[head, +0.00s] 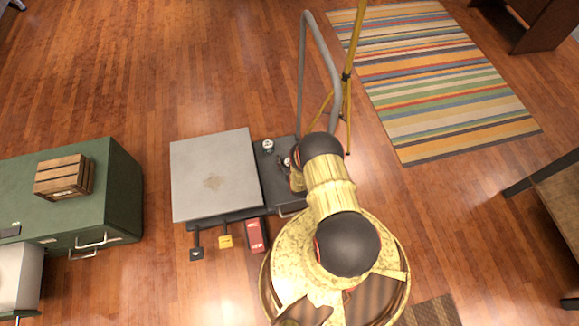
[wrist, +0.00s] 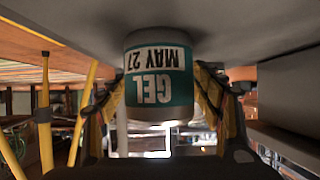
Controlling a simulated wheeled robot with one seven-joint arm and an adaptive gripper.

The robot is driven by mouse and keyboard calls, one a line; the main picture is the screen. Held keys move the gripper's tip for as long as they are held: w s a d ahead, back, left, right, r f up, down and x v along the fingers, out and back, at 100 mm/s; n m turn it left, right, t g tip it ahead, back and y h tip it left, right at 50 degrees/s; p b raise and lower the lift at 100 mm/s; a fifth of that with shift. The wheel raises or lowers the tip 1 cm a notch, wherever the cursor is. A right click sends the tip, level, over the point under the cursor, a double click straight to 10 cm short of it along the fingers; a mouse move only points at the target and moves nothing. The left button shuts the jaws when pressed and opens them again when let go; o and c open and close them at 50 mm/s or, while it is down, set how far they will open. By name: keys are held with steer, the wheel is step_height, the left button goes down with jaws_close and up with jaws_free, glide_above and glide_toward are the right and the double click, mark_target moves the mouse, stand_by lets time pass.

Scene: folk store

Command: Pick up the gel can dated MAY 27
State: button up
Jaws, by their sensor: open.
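The gel can (wrist: 158,62) shows large in the wrist view, white with a teal band and a label reading "GEL MAY 27". The picture is upside down, so the can stands upright on a dark grey surface. My gripper (wrist: 160,98) is open, with one yellow finger on each side of the can. Whether either finger touches it I cannot tell. In the head view my gripper (head: 285,163) is low over the dark platform (head: 283,147), largely hidden by my arm.
A white-topped can (head: 268,146) stands near my gripper; its label is unreadable. A grey metal plate (head: 214,176) lies left of it. A grey upright rail (head: 301,75) and yellow tripod (head: 347,80) stand behind. A green cabinet (head: 124,190) is at left.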

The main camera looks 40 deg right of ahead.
steer(key=shift+c, duration=0.6)
steer(key=c, duration=1.4)
